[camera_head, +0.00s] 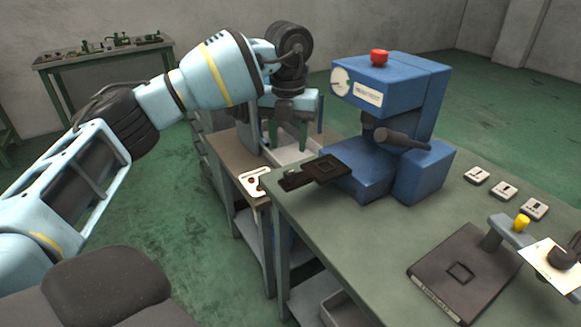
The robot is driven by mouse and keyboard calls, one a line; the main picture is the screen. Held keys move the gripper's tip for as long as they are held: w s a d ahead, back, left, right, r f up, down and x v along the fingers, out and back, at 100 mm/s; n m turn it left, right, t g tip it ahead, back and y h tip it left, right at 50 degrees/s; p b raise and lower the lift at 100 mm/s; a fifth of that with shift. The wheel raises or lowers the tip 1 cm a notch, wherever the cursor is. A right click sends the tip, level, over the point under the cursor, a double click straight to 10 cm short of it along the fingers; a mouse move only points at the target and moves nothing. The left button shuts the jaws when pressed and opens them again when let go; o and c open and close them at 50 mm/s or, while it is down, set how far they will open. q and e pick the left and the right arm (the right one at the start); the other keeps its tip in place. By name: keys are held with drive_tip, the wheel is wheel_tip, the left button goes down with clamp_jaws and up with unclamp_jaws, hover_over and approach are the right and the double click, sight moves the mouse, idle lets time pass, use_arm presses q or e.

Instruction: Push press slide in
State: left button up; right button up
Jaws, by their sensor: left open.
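The blue press (395,95) stands on the green-topped table, with a red button (379,57) on top and a round dial on its front. My left gripper (289,143) is open and empty. My left arm reaches in from the left. My right gripper does not show.
A dark flat fixture (465,272) lies on the green tabletop (345,235), beside a stand with a yellow knob (522,222). Several small labelled blocks (504,189) sit right of the press. A lower brown bench (232,152) holds a white tray (290,152) under my gripper.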

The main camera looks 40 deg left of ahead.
sight(289, 172)
use_arm(q)
drive_tip(key=shift+f, duration=3.9)
clamp_jaws()
